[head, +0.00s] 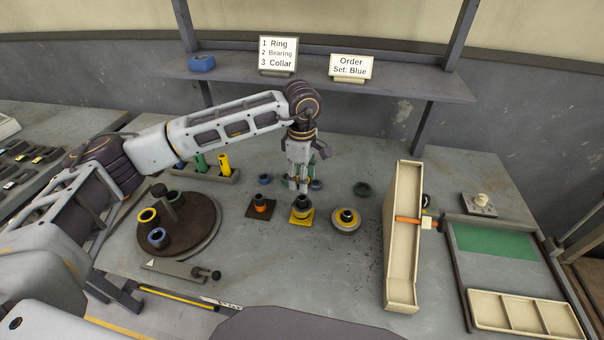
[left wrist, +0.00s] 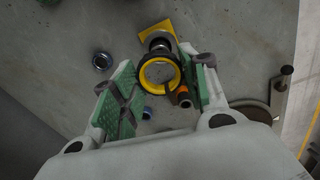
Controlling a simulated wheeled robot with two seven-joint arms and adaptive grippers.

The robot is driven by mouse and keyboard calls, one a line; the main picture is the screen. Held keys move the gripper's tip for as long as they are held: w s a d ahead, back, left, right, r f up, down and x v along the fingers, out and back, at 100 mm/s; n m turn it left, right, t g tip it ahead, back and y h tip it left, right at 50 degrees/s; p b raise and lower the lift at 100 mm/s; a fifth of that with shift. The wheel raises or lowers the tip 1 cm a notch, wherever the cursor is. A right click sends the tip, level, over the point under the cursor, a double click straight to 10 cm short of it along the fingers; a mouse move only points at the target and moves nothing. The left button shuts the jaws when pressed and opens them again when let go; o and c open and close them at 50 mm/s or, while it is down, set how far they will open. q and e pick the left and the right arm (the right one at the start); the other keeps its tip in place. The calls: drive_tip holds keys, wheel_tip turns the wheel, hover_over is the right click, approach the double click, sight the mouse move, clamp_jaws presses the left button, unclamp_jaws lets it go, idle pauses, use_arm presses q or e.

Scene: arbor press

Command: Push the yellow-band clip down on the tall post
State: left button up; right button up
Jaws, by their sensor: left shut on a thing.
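The yellow-band clip (left wrist: 142,84) shows in the left wrist view as a yellow ring with a gap, around or just over a grey round top (left wrist: 158,72). A dark post or collar (head: 302,202) stands on a yellow square base (head: 301,221) in the head view. The base also shows in the left wrist view (left wrist: 158,30). My left gripper (head: 303,189) points straight down over this post. Its green-padded fingers (left wrist: 160,92) are on either side of the clip and shut on it. How far down the clip sits is hard to see. My right gripper is not in view.
A brown square base with an orange-banded post (head: 261,206) stands close on the left, and a round pale base (head: 346,221) on the right. A dark turntable (head: 192,238) is further left. A long cream tray (head: 402,240) stands to the right.

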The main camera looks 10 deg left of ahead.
sight(302, 197)
use_arm(q)
drive_tip(key=shift+f+b, duration=0.3)
drive_tip(key=shift+f, duration=0.85)
drive_tip(key=shift+f+b, duration=0.3)
drive_tip(key=shift+f, duration=0.15)
drive_tip(key=shift+f+b, duration=0.5)
drive_tip(key=shift+f, duration=0.3)
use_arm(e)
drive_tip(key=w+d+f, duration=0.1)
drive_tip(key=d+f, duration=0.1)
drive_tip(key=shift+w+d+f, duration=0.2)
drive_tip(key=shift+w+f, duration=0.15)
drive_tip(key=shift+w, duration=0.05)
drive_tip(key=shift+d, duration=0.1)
use_arm(q)
drive_tip(key=shift+b, duration=0.3)
drive_tip(key=shift+f, duration=0.1)
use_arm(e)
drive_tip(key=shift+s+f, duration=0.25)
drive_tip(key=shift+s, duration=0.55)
